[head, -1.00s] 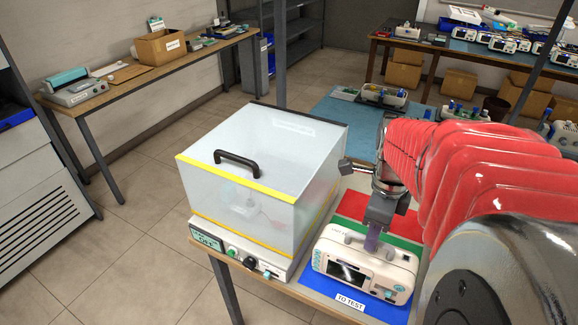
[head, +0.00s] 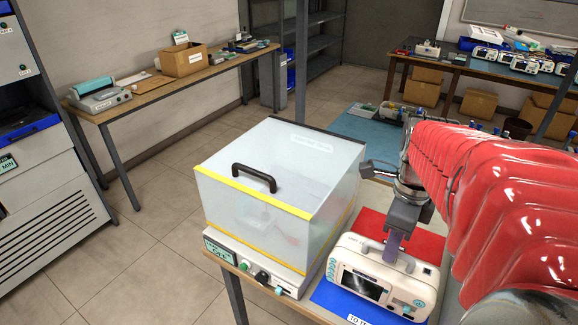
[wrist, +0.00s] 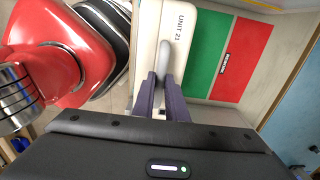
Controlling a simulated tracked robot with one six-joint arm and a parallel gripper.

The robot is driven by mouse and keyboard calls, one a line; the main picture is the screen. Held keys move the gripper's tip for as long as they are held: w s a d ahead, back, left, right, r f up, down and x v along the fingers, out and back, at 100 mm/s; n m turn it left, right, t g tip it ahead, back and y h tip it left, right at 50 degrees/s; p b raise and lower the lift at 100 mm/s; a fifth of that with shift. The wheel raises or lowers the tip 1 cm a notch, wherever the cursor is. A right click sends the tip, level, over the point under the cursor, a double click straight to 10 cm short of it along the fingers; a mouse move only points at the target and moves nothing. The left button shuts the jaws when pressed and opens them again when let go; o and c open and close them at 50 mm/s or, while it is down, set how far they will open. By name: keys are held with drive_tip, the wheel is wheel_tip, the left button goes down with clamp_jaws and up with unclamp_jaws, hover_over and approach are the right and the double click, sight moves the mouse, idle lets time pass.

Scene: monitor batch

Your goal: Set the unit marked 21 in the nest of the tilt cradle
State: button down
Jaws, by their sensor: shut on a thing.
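The unit marked 21 (head: 378,283) is a cream case with a dark screen, teal trim and a top handle. Its label UNIT 21 shows in the wrist view (wrist: 180,28). My gripper (head: 395,245) is shut on its handle from above; in the wrist view the purple fingers (wrist: 161,92) close on the grey handle. The unit is over the coloured mat and appears slightly raised. I cannot make out the tilt cradle clearly; a hooded device (head: 275,190) stands left of the unit, its frosted, yellow-edged hood down, with faint shapes inside.
The hood has a black handle (head: 254,178) on top; its base (head: 258,268) has a display and knobs. The mat has red (wrist: 242,60), green (wrist: 211,55) and blue (head: 335,300) strips. A side bench (head: 165,85) stands back left, and another bench with several devices back right.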

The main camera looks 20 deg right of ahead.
drive_tip(key=shift+r, duration=2.1)
